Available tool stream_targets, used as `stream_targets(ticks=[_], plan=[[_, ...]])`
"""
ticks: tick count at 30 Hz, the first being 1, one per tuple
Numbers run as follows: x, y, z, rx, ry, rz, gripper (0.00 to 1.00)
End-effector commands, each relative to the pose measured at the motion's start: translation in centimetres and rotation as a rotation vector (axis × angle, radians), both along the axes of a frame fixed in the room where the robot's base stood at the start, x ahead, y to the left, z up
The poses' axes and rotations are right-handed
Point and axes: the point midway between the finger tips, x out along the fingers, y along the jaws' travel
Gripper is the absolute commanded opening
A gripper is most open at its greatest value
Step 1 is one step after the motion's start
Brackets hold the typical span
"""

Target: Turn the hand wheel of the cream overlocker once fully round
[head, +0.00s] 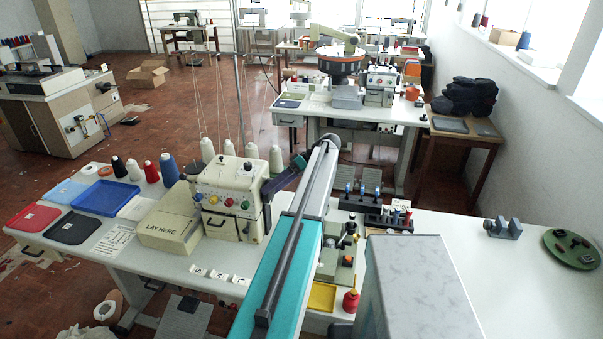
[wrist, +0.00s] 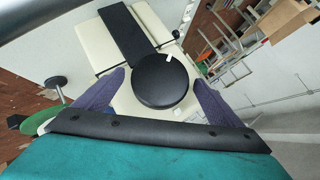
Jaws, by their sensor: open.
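The cream overlocker (head: 228,192) stands on the near white table, with coloured dials on its front. Its body also fills the upper middle of the wrist view (wrist: 105,75). The hand wheel (wrist: 162,80) is a round black disc, seen nearly face-on in the wrist view, with a small pale mark by its lower right rim. In the head view I cannot make the wheel out behind my gripper. My gripper (wrist: 158,76) is open, one purple-grey finger on each side of the wheel. I cannot tell whether the fingers touch its rim. In the head view my gripper (head: 272,188) is at the overlocker's right side.
Thread cones (head: 168,168) and a blue tray (head: 107,197) lie left of the overlocker. A black rack (head: 376,208) and a yellow tray (head: 322,297) are right of my arm. The table's right part is mostly clear.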

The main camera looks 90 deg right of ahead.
Motion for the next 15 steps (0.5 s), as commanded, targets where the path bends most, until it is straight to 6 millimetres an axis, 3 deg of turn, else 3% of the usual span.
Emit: stream_targets(ticks=[15], plan=[[0.03,0.29,-0.21,-0.107,0.022,0.001,0.90]])
